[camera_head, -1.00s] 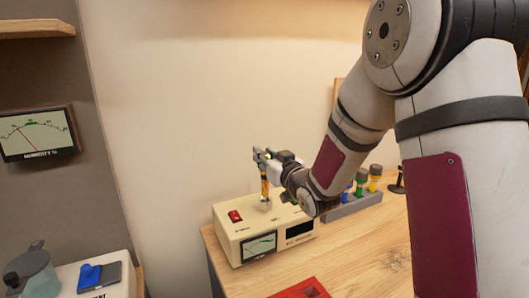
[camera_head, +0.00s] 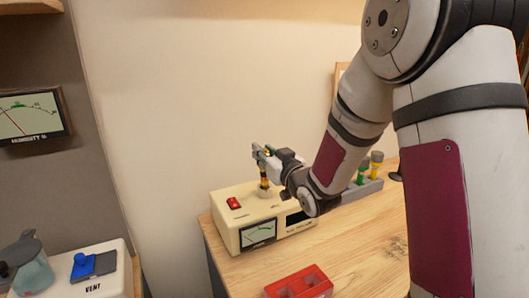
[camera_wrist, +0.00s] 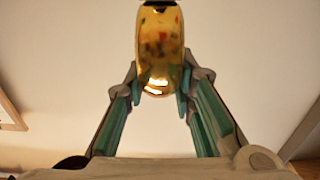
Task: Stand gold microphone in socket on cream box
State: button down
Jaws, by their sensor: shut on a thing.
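The cream box (camera_head: 238,213) stands on the wooden desk, with a red switch (camera_head: 234,203) and a meter (camera_head: 259,235) on it. A pale round socket (camera_head: 265,193) rises from its top. My gripper (camera_head: 262,157) is shut on the gold microphone (camera_head: 264,179) and holds it about upright over the socket. The microphone's lower end meets or overlaps the socket in the head view; I cannot tell how deep it sits. In the wrist view, the gold microphone (camera_wrist: 160,40) shows between the two fingers of my gripper (camera_wrist: 160,88).
A grey rack (camera_head: 355,190) with green and yellow-capped pieces stands right of the box, partly behind my arm. A white vent unit (camera_head: 112,262) is at the left. Desk right of the tray is clear.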

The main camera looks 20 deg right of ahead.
jog(key=c, duration=1.3)
grip_release()
jog(key=shift+s+d, duration=0.25)
jog(key=shift+s, duration=1)
jog(key=shift+s+d, duration=0.25)
jog(key=shift+s, duration=0.95)
jog(key=shift+s+d, duration=0.25)
jog(key=shift+s, duration=1)
